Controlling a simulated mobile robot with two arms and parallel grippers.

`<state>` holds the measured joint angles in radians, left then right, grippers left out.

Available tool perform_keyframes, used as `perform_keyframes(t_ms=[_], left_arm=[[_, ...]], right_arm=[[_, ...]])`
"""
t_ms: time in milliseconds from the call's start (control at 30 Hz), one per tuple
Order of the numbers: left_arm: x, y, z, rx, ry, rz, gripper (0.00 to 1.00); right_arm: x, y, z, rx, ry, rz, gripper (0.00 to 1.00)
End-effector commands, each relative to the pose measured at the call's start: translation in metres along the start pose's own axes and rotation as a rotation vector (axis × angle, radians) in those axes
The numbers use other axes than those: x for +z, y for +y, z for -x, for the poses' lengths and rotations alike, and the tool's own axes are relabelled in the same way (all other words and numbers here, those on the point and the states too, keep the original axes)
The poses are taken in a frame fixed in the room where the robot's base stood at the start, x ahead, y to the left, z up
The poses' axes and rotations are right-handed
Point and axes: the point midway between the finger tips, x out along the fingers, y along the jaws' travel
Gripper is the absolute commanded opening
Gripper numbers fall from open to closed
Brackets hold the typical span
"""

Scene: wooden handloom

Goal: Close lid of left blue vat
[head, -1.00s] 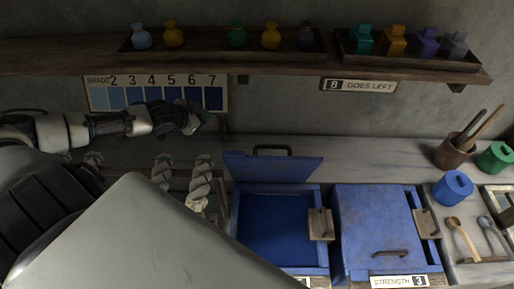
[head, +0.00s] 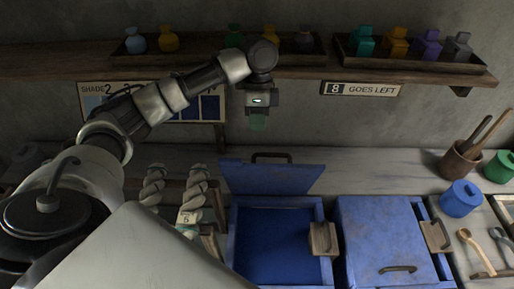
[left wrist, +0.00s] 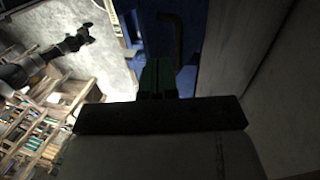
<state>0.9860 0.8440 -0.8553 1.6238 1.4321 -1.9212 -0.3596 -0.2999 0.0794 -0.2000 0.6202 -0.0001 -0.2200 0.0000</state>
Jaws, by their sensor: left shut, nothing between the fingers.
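The left blue vat (head: 232,238) stands on the bench with its lid (head: 272,180) raised at the back, showing the dark blue inside. A dark handle (head: 272,156) sits on the lid's upper edge. My left gripper (head: 258,124) hangs above and behind the raised lid, apart from it in the head view, with its fingers shut and empty. In the left wrist view the gripper fingers (left wrist: 158,76) point toward a blue surface (left wrist: 148,28) with a dark handle (left wrist: 170,38). My right gripper is not in view.
The right blue vat (head: 385,228) is closed beside it. Twisted yarn skeins (head: 192,192) hang left of the open vat. A shelf (head: 300,76) with bottles runs behind my left arm. A blue pot (head: 460,199) and a tool cup (head: 460,158) stand right.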

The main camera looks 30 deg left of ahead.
Motion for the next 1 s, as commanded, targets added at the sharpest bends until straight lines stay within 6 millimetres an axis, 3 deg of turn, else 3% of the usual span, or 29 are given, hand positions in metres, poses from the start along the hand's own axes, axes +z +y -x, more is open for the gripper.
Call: perform_keyframes(t_ms=[600,1000], left_arm=[[0.001,0.001,-0.09,0.001,-0.001,0.001,0.0],[0.0,0.0,-0.098,0.0,0.0,0.0,0.0]], right_arm=[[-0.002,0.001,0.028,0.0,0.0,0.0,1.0],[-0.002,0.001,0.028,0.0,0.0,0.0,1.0]])
